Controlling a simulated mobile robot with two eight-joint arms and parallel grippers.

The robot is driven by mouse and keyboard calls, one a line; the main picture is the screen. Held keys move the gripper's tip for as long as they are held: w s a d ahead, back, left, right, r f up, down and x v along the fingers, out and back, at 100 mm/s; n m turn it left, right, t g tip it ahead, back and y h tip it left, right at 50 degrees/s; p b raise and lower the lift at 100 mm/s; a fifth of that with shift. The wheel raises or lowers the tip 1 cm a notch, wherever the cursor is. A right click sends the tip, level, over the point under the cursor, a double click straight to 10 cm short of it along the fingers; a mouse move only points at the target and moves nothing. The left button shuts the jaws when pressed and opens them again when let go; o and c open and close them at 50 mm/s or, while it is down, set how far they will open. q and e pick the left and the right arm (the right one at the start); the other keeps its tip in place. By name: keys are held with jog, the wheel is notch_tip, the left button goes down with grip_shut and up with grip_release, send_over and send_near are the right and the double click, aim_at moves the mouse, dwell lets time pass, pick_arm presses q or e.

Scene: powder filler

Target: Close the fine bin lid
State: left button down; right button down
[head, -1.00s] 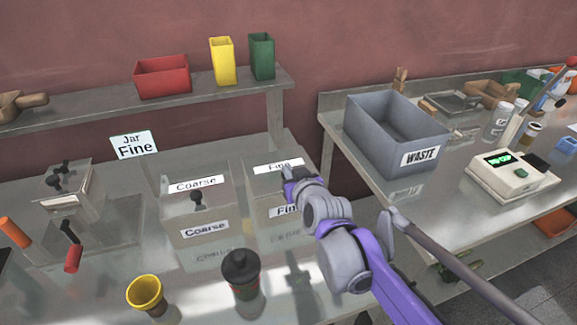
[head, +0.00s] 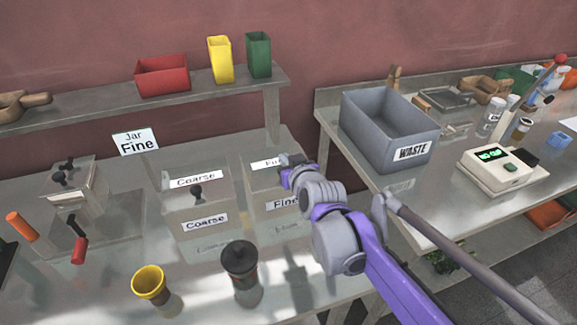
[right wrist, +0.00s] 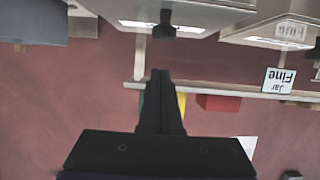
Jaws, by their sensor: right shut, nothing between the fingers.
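The fine bin (head: 262,206) stands at the right end of the left bench, with a "Fine" label on its front and another on top. Its top looks level like the neighbouring coarse bin's, but my right gripper covers part of it. My right gripper (head: 286,160) is over the rear right of the bin top. In the right wrist view, which is upside down, the shut, empty fingers (right wrist: 160,76) point toward a black knob (right wrist: 165,27) on a labelled lid, with a gap between. My left gripper is not in view.
The coarse bin (head: 202,222) with its black knob is directly left. A grey waste bin (head: 385,130) is on the right bench. A shelf (head: 200,97) runs behind.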

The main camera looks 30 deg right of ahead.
jog(key=f+v, duration=0.1)
jog(key=v, duration=0.9)
jog(key=s+a+f+n+g+y, duration=0.1)
jog(key=s+a+f+g, duration=0.1)
jog(key=f, duration=0.4)
jog(key=s+a+f+g+y, duration=0.1)
jog(key=s+a+f+g, duration=0.2)
jog(key=s+a+f, duration=0.2)
jog(key=s+a+f+n+g+y, duration=0.1)
jog(key=s+a+f+g, duration=0.2)
jog(key=s+f, duration=0.3)
jog(key=shift+a+f+n, duration=0.3)
jog(key=shift+a+f, duration=0.4)
jog(key=shift+f, duration=0.15)
